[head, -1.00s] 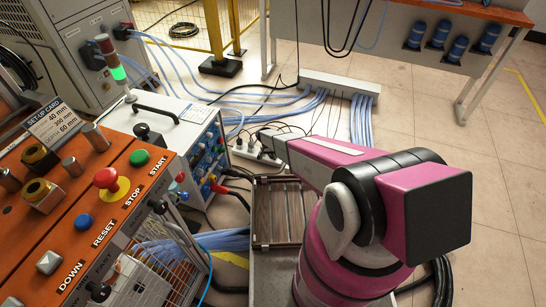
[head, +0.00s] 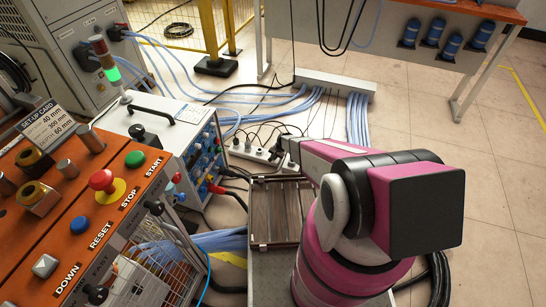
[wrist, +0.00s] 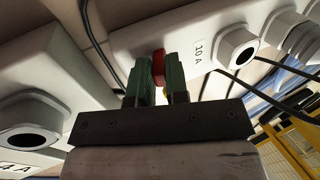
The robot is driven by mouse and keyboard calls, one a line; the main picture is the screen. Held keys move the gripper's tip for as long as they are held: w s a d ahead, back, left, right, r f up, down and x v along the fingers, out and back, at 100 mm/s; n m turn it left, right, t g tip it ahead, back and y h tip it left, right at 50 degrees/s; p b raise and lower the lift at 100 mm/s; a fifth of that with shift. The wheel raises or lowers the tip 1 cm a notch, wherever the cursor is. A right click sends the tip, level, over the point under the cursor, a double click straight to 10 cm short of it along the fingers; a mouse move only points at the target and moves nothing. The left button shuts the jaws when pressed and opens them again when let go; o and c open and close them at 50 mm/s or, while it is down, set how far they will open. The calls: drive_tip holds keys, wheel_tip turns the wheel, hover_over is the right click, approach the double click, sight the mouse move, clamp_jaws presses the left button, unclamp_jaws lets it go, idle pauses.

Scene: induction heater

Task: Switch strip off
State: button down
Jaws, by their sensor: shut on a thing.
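The white power strip (head: 256,154) lies on the floor in the head view, beside the instrument box, with cables plugged into it. In the wrist view a white housing (wrist: 205,25) with a "10 A" label fills the upper middle. A small red switch (wrist: 158,62) shows on it between my green fingertips. My gripper (wrist: 161,75) is shut on this red switch. In the head view my gripper (head: 283,150) is at the strip's right end, small and partly hidden by my arm. The switch's on or off position cannot be told.
An instrument box (head: 165,130) with many plugs and an orange control panel (head: 85,215) stand at left. A slatted wooden crate (head: 277,212) lies below the strip. Blue cables (head: 358,118) cross the floor. Another white housing marked "4 A" (wrist: 50,100) is close at left.

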drive_tip(key=shift+d+y, duration=0.15)
drive_tip(key=shift+y, duration=0.35)
drive_tip(key=c, duration=1.4)
unclamp_jaws()
drive_tip(key=shift+s, duration=0.1)
drive_tip(key=v, duration=1)
drive_tip(key=shift+s+d+r, duration=0.15)
drive_tip(key=shift+r, duration=0.15)
drive_tip(key=s+d+r+n+h, duration=0.1)
drive_tip(key=s+d+r, duration=0.1)
drive_tip(key=s+r, duration=0.6)
drive_tip(key=s+d+r+n+g+h, duration=0.1)
drive_tip(key=s+r, duration=0.6)
drive_tip(key=r, duration=1.1)
drive_tip(key=s+d+r+n+h, duration=0.2)
drive_tip(key=s+d+r, duration=0.3)
drive_tip(key=r, duration=0.9)
drive_tip(key=s, duration=0.3)
drive_tip(key=shift+s+g+h, duration=0.3)
drive_tip(key=shift+h, duration=0.1)
